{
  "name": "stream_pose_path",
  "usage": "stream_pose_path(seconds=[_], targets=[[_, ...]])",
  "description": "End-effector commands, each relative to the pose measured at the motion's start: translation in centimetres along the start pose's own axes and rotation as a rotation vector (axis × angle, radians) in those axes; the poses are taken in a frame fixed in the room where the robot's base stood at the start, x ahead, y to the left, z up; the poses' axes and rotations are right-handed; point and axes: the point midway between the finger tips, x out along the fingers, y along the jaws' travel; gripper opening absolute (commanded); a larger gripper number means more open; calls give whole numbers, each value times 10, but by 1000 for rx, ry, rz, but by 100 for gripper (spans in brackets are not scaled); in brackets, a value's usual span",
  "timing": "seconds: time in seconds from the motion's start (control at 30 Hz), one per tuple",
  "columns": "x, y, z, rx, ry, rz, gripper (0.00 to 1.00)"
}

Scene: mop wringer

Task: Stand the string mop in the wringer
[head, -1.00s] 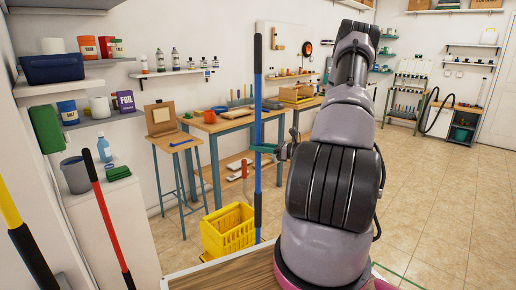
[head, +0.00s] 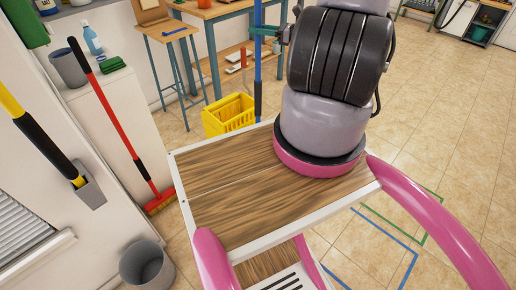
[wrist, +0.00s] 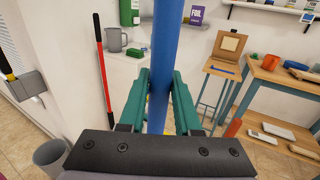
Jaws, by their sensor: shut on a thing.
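The mop's blue pole (head: 258,62) stands upright, with a black section low on it. Its lower end is hidden behind the edge of my wooden-topped base, and no strings show. My gripper (head: 268,30) is shut on the pole. In the wrist view the green fingers (wrist: 160,85) press the blue pole (wrist: 164,50) from both sides. The yellow wringer (head: 228,116) stands on the floor just left of the pole's lower part in the head view. The head view does not show how far apart they are in depth.
A red broom (head: 110,115) leans at the left, and a yellow-handled tool (head: 45,140) hangs in a wall holder. A grey bin (head: 146,265) stands below. A small table (head: 165,30) and a workbench (head: 222,10) are behind. Tiled floor (head: 440,130) is open at right.

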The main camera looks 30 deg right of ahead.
Motion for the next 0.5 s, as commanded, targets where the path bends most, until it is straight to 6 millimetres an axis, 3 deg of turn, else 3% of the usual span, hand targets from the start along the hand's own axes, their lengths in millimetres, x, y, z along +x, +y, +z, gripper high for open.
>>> stream_pose_path(seconds=[0.5], targets=[[0,0,60,-3,-2,0,0]])
